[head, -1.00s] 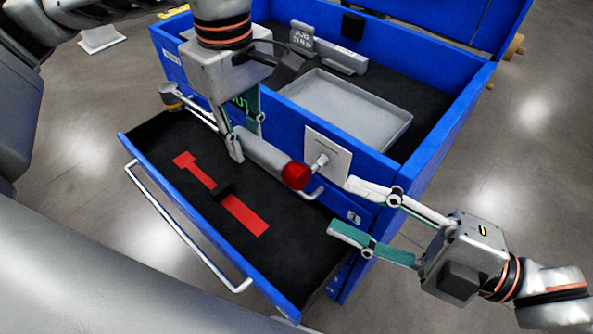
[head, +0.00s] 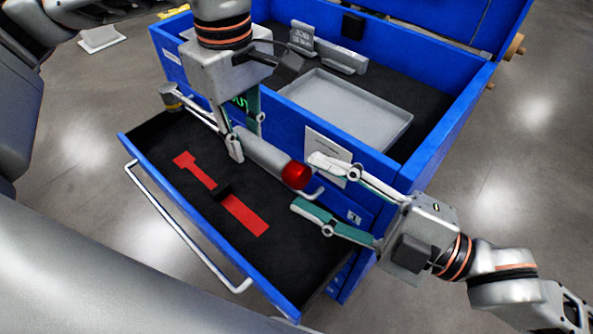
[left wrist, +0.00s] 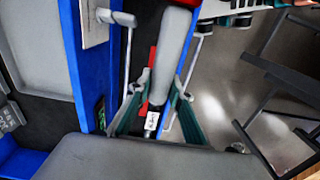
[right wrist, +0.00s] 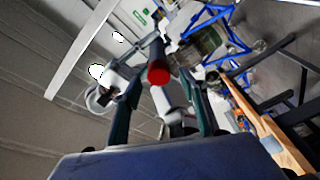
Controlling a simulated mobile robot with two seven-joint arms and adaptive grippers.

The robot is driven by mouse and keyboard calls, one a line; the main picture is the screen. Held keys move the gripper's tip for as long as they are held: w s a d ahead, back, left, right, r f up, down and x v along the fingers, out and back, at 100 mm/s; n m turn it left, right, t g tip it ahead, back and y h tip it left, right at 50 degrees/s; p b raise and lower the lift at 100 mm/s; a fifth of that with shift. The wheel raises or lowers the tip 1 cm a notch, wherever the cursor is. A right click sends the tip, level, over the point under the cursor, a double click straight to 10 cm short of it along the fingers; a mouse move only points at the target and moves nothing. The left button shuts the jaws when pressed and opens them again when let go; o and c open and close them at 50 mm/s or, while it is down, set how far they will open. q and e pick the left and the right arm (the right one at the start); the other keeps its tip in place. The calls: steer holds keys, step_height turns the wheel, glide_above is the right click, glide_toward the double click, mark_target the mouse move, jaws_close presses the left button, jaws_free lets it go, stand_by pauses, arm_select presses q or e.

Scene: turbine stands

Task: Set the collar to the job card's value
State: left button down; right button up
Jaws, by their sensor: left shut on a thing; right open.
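A grey wrench-like tool (head: 262,152) with a red rounded end (head: 296,175) is held above the open drawer. My left gripper (head: 248,138) is shut on its grey body; the left wrist view shows the fingers around the tool (left wrist: 174,45) and a small marked label (left wrist: 152,122). My right gripper (head: 304,183) is open, its fingertips at either side of the red end. In the right wrist view the red end (right wrist: 158,72) appears between the fingers; I cannot tell whether they touch it. A grey job card (head: 302,38) stands at the back; its value is too small to read surely.
The blue drawer (head: 185,215) is pulled out, with a red tool-shaped cutout (head: 243,214) in its black lining. A grey tray (head: 345,108) lies in the blue chest top. A white card (head: 328,147) is on the chest's front, close behind my right gripper.

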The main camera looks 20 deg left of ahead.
steer(key=shift+a, duration=0.3)
stand_by(0.4)
jaws_close()
steer(key=n+h, duration=0.1)
steer(key=n, duration=0.4)
steer(key=shift+w+g, duration=0.1)
steer(key=shift+g, duration=0.3)
steer(key=shift+o, duration=0.3)
jaws_free()
steer(key=shift+r, duration=0.1)
